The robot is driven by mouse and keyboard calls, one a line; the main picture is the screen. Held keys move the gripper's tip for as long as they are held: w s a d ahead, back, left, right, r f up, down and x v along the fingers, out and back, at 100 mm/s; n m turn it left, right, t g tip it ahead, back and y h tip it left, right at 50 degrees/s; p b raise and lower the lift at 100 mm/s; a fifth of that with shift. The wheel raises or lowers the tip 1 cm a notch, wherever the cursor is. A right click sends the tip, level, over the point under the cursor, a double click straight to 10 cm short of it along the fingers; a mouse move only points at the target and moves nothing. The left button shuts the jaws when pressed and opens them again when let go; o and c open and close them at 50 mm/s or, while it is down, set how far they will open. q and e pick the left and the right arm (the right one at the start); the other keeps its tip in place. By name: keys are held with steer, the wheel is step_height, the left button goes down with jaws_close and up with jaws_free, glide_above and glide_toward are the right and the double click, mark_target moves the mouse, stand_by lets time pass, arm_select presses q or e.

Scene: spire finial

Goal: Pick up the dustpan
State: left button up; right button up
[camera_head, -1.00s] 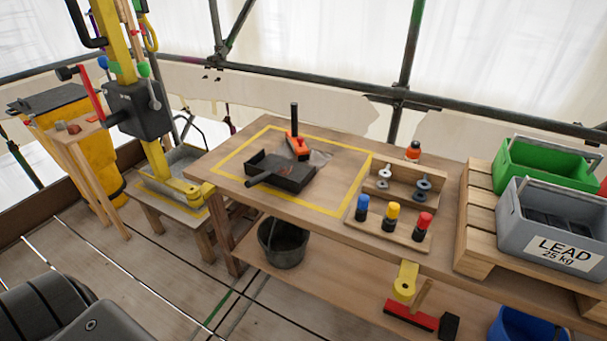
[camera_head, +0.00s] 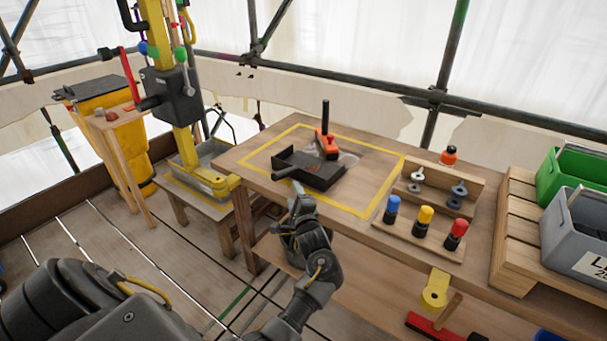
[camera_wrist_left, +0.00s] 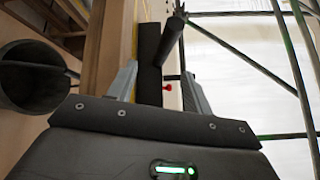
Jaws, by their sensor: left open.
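The dustpan (camera_head: 322,178) is a black, shallow pan on the workbench, inside a yellow taped outline. Its short dark handle (camera_head: 286,173) points toward the bench's front left. My left gripper (camera_head: 298,207) is at the bench's front edge, just short of the handle. In the left wrist view the open fingers of my left gripper (camera_wrist_left: 158,88) stand either side of the black dustpan (camera_wrist_left: 149,55), with the dark handle (camera_wrist_left: 172,38) sticking out beyond the fingertips. Nothing is held between the fingers. My right gripper is not in view.
An orange brush-like tool (camera_head: 328,146) with an upright black handle stands right behind the dustpan. A wooden rack (camera_head: 415,232) with coloured-top pegs is to the right. A bucket (camera_wrist_left: 30,75) shows below the bench in the wrist view. Grey and green crates are far right.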

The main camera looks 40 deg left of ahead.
mark_target(284, 177)
arm_select(q)
steer(key=shift+y, duration=0.3)
steer(key=shift+s+r+x, duration=0.1)
steer(key=shift+r+x, duration=0.1)
steer(key=shift+x, duration=0.9)
steer(key=shift+s+r+x, duration=0.1)
steer(key=shift+r+x, duration=0.1)
steer(key=shift+x, duration=0.9)
steer(key=shift+s+r+x, duration=0.1)
steer(key=shift+r+x, duration=0.1)
steer(key=shift+x, duration=0.9)
steer(key=x, duration=0.5)
steer(key=shift+s+a+f, duration=0.1)
steer(key=shift+s+f, duration=0.1)
steer(key=shift+f, duration=0.05)
jaws_close()
